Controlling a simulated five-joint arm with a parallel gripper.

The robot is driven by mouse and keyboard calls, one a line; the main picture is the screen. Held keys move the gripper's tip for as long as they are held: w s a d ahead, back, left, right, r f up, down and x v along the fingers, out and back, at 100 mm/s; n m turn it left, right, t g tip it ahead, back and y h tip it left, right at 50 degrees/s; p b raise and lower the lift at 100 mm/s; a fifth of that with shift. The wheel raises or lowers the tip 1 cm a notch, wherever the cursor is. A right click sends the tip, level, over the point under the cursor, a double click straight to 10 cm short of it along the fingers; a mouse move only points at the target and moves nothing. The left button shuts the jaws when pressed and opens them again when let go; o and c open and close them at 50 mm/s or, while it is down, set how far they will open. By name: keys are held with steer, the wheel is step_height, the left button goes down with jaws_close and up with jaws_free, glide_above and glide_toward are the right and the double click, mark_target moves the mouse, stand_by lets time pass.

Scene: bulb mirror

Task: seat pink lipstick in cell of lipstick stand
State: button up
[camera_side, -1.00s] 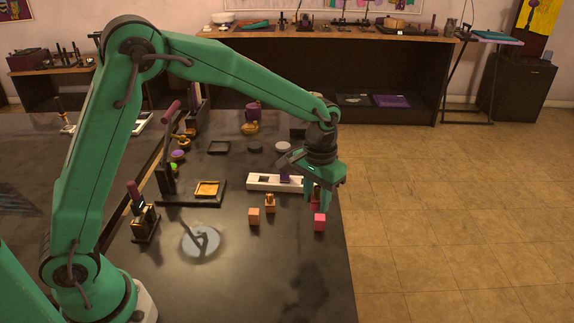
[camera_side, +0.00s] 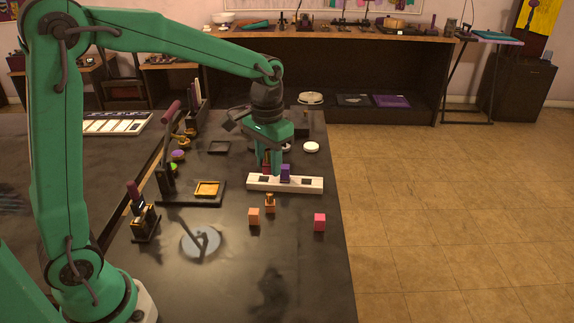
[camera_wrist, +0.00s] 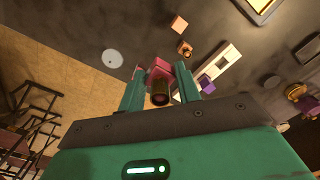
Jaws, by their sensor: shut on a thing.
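The white lipstick stand (camera_side: 314,185) lies on the dark table in the side view, and part of it shows in the wrist view (camera_wrist: 227,60). A purple lipstick (camera_side: 285,173) is in its middle cell; the right cell looks empty. My gripper (camera_side: 275,172) is over the left part of the stand, fingers pointing down. It is shut on the pink lipstick (camera_wrist: 160,92), whose gold-dark tube and pink base show between the fingers in the wrist view. In the side view the fingers partly hide the lipstick and the left cell, so any contact cannot be told.
An orange lipstick (camera_side: 270,204) and an orange block (camera_side: 254,215) stand in front of the stand. A pink block (camera_side: 320,222) is near the table's right edge. A hand press (camera_side: 170,185) and a round mirror (camera_side: 200,243) are to the left. The front of the table is clear.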

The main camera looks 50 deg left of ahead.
steer(key=shift+s+a+r, duration=0.4)
steer(key=shift+s+a, duration=0.15)
steer(key=shift+a, duration=0.05)
steer(key=w+a+f+m, duration=0.2)
steer(key=w+f+m, duration=0.5)
steer(key=m, duration=0.3)
steer(key=shift+w+a, duration=0.3)
steer(key=shift+w, duration=0.3)
steer(key=shift+a+f, duration=0.1)
steer(key=w+a+f, duration=0.1)
steer(key=a+f, duration=0.1)
steer(key=a, duration=0.1)
steer(key=w+a+f, duration=0.1)
steer(key=a+f, duration=0.1)
steer(key=a, duration=0.2)
steer(key=w+a+f, duration=0.1)
steer(key=a+f, duration=0.2)
steer(key=a, duration=0.1)
steer(key=shift+w, duration=0.1)
